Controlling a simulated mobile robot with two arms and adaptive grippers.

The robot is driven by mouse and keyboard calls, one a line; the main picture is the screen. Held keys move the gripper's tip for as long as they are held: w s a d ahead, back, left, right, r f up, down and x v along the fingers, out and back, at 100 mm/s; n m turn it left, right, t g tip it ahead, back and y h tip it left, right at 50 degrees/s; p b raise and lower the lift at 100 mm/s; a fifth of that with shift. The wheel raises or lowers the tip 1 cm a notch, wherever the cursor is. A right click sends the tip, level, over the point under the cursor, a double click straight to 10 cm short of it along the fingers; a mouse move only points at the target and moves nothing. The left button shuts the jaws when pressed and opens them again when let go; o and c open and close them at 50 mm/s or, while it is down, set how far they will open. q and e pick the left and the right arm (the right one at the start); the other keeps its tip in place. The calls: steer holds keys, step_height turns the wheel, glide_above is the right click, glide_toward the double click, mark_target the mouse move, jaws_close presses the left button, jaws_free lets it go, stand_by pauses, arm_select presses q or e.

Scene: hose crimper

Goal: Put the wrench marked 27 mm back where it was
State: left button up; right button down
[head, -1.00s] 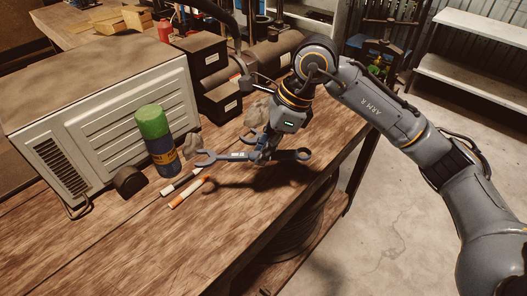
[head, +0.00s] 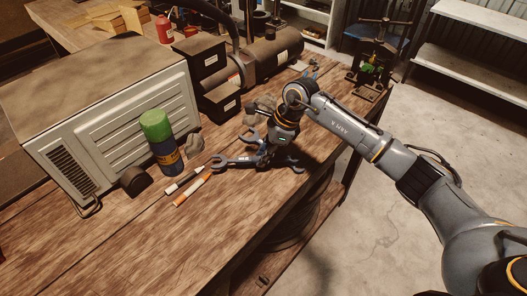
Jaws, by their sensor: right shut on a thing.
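A blue-grey wrench (head: 230,162) with an open jaw at its left end lies across my right gripper (head: 262,157). The gripper is shut on it around the middle of the handle, low at the wooden workbench (head: 110,225). A small label shows on the handle, but its marking is too small to read. I cannot tell whether the wrench touches the bench. Another open wrench jaw (head: 249,137) shows just behind the gripper; the rest of it is hidden. My left gripper is not in view.
The front-left bench top is clear.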

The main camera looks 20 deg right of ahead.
steer(key=shift+f, duration=0.1)
steer(key=c, duration=1.2)
jaws_free()
steer(key=shift+d+r, duration=0.1)
steer(key=shift+r, duration=0.2)
steer(key=b+v, duration=0.3)
steer(key=v, duration=0.8)
steer(key=shift+r, duration=0.3)
steer(key=shift+s, duration=0.1)
